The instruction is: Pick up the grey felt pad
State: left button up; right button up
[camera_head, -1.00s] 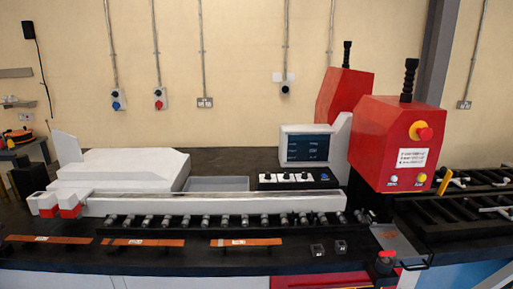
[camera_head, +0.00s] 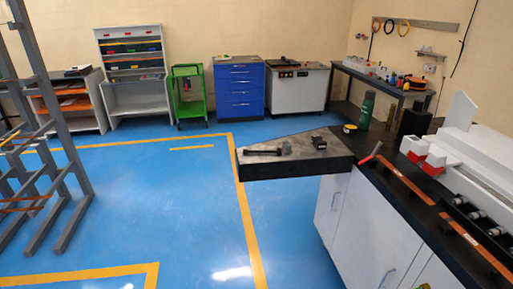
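A flat dark grey sheet or surface (camera_head: 318,163) covers the near-left end of the black bench. I cannot tell for sure that it is the grey felt pad. A hammer (camera_head: 268,151) with a dark handle and grey head lies on it, and a small black block (camera_head: 319,142) sits to the right of the hammer. Neither of my grippers is in view.
The blue floor (camera_head: 190,205) is clear.

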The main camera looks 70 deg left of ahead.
aim_at(287, 146)
jog(key=u, duration=2.1)
jog(key=i, duration=0.2)
